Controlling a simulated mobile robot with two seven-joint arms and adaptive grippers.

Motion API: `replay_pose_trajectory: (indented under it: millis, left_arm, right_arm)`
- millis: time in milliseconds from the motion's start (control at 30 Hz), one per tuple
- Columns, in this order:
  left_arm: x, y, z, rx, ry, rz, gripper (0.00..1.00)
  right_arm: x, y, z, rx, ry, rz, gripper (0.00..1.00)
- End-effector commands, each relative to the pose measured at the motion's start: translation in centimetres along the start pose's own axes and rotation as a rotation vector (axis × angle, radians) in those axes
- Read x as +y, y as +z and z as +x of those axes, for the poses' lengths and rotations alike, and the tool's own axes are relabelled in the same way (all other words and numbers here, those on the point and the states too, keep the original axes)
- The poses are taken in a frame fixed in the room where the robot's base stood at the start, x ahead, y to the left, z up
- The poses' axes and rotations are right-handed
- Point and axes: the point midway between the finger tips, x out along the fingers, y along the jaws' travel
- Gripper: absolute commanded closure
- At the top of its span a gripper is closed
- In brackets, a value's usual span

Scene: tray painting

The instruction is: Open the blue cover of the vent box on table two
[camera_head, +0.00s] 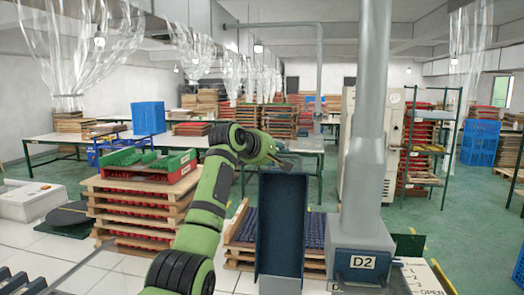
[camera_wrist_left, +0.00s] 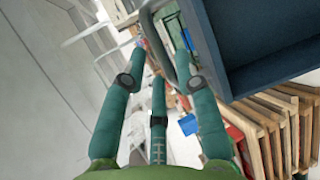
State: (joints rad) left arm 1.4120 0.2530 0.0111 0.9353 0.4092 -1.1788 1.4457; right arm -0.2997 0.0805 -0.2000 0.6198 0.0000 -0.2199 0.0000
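The dark blue cover (camera_head: 283,225) stands upright as a tall, shallow tray-like panel beside the grey vent box (camera_head: 362,258) labelled D2. My left gripper (camera_head: 287,164) is at the cover's top edge in the head view. In the left wrist view, the left gripper's teal fingers (camera_wrist_left: 160,85) are spread apart. A grey loop, which looks like a handle (camera_wrist_left: 173,50), lies near the fingertips, beside the blue cover (camera_wrist_left: 265,75). I cannot tell whether the fingers touch the loop. My right gripper is not in view.
A grey pipe (camera_head: 370,110) rises from the vent box. Stacked wooden trays (camera_head: 140,215) stand left of my left arm, with green and red bins (camera_head: 150,163) on top. More wooden trays (camera_head: 240,232) are behind the cover. A plate marked OPEN (camera_head: 425,280) lies at right.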

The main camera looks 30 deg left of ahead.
Motion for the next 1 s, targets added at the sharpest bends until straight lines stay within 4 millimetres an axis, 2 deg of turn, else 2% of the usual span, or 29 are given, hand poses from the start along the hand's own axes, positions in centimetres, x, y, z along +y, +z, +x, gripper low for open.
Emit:
replay_pose_trajectory:
  millis: [300, 500, 667, 1000]
  left_arm:
    - [0.0, -0.1, -4.9, 0.001, 0.003, 0.000, 0.69]
    - [-0.1, -0.1, -7.1, 0.001, 0.001, -0.001, 0.69]
    - [-0.1, -0.1, -7.8, 0.001, 0.000, -0.002, 0.69]
    - [-0.1, -0.1, -7.8, 0.001, -0.001, -0.002, 0.69]
  right_arm:
    - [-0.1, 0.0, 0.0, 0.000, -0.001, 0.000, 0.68]
    - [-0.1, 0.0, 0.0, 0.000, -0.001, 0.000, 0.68]
    - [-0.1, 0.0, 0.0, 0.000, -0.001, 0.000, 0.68]
    - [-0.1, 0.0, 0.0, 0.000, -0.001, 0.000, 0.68]
